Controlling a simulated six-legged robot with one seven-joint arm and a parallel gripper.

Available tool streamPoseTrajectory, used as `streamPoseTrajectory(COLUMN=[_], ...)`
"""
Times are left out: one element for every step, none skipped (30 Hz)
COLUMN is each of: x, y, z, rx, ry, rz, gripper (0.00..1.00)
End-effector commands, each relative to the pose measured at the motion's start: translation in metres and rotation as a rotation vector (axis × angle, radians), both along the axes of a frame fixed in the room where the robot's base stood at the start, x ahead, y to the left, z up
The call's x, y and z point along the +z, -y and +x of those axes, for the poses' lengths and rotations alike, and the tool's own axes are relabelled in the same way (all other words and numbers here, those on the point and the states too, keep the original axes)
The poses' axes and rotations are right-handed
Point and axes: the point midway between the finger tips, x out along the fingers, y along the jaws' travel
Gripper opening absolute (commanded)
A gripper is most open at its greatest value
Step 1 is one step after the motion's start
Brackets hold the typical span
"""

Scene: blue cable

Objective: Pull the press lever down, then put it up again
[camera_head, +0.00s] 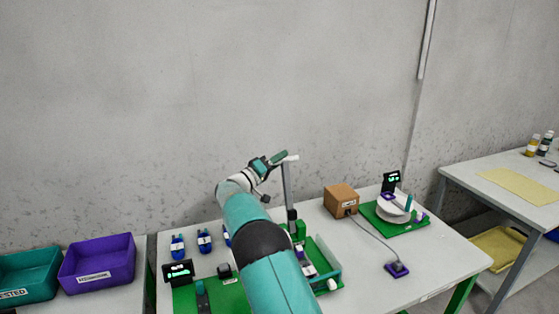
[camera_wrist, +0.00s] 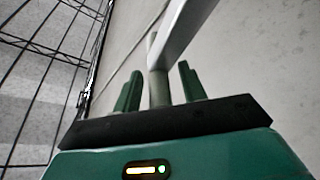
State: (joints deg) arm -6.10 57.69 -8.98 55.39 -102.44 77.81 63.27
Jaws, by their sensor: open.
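The press stands on the table as a tall grey post (camera_head: 289,195) rising from a green base. Its lever is a pale bar (camera_head: 291,158) at the top of the post, raised. My gripper (camera_head: 276,159) is at the lever's height, just left of the post top. In the wrist view, my gripper (camera_wrist: 160,70) is open, with one green finger on each side of a grey round handle (camera_wrist: 158,88). The pale lever bar (camera_wrist: 187,30) runs from there to the upper right. Finger contact with the handle cannot be told. My arm hides part of the press base.
A clear-walled fixture (camera_head: 325,262) sits beside the press base. A brown box (camera_head: 341,200) and a green board (camera_head: 412,226) with a white round device lie right. Several blue items (camera_head: 204,240) and a small black display (camera_head: 178,272) lie left. The table's front right is mostly clear.

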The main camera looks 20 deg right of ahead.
Motion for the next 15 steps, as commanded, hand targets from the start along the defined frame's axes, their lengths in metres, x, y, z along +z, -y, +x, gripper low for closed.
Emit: streamPoseTrajectory(x=[0.0007,0.0013,0.0017,0.0019,0.0019,0.0019,0.0019,0.0018,0.0018,0.0018,0.0018,0.0018,0.0018,0.0018,0.0018], y=[0.0029,0.0040,0.0046,0.0048,0.0049,0.0048,0.0048,0.0047,0.0046,0.0046,0.0046,0.0046,0.0046,0.0045,0.0045], z=[0.0012,0.0018,0.0026,0.0029,0.0031,0.0031,0.0031,0.0030,0.0029,0.0029,0.0029,0.0029,0.0029,0.0027,0.0027], rx=[0.000,0.000,0.001,0.001,0.001,0.001,0.001,0.001,0.001,0.001,0.001,0.001,0.000,0.000,0.000], ry=[0.000,0.000,0.000,0.000,0.000,0.000,0.000,0.000,0.000,0.000,0.000,0.000,0.000,0.000,0.000], rz=[0.000,0.000,-0.001,-0.001,-0.001,0.000,0.000,0.000,0.000,0.000,0.000,0.000,0.000,0.000,0.000], gripper=[0.41,0.41,0.41,0.41,0.41,0.41,0.41,0.41,0.41,0.41,0.36,0.28,0.22,0.16,0.08])
